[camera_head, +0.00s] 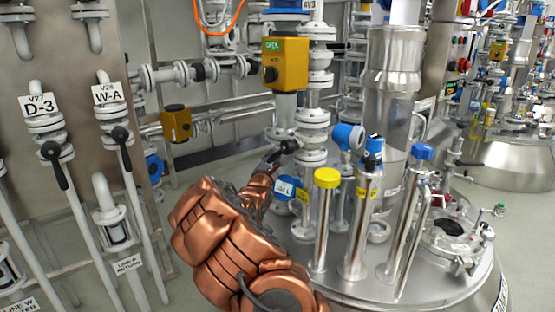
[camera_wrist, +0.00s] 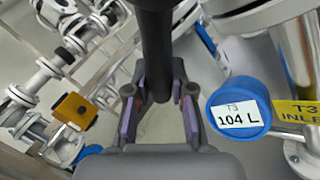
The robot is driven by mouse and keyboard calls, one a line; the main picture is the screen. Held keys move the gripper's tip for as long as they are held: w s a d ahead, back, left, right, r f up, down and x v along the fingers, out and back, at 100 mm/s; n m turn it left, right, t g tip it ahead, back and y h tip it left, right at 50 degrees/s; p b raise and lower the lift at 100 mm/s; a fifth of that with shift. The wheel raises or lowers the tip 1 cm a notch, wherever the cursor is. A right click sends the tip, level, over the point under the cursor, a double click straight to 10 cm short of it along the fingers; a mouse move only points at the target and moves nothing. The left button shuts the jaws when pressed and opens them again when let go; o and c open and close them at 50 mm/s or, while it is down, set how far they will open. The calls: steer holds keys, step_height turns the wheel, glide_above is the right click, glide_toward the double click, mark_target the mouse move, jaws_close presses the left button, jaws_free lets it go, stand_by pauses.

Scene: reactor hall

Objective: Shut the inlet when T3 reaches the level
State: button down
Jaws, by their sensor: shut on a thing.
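My gripper (camera_wrist: 159,90) is shut on a black valve handle (camera_wrist: 157,50) in the wrist view, with purple pads on both sides of it. In the head view my gripper (camera_head: 272,161) is small, at the end of my copper arm, at the black handle (camera_head: 289,146) below a pipe valve. A blue round display (camera_wrist: 239,108) beside it reads T3, 104 L. A yellow label (camera_wrist: 298,113) next to the display reads T3 and part of INLET. The display also shows in the head view (camera_head: 285,188), partly behind my arm.
A yellow box (camera_head: 285,64) with a green OPEN sign sits on the pipe above the handle. A yellow-capped tube (camera_head: 326,215) and other upright tubes stand on the steel vessel lid (camera_head: 335,285) at right.

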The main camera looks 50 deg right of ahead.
steer(key=shift+w+d+r+m+h+p, duration=0.15)
steer(key=shift+w+r+m+h+p, duration=0.1)
steer(key=shift+r+m+h+p, duration=0.2)
steer(key=shift+w+d+r+m+h+p, duration=0.1)
steer(key=shift+w+r+m+h+p, duration=0.1)
steer(key=shift+r+m+h+p, duration=0.25)
steer(key=r+m+h+p, duration=0.1)
steer(key=w+r+m+g+p, duration=0.1)
steer(key=m, duration=0.1)
steer(key=shift+r+h, duration=0.15)
steer(key=shift+h, duration=0.25)
steer(key=shift+w+d+r+m+g+h+p, duration=0.15)
steer(key=shift+r+m+g+h+p, duration=0.55)
steer(key=shift+m, duration=0.65)
steer(key=shift+w+r+m+g+h+p, duration=0.1)
steer(key=shift+r+m+g+h+p, duration=0.55)
steer(key=shift+m, duration=0.7)
steer(key=shift+r, duration=0.15)
steer(key=c, duration=1)
jaws_free()
steer(key=shift+c, duration=0.2)
steer(key=shift+o, duration=0.2)
steer(key=v, duration=1.2)
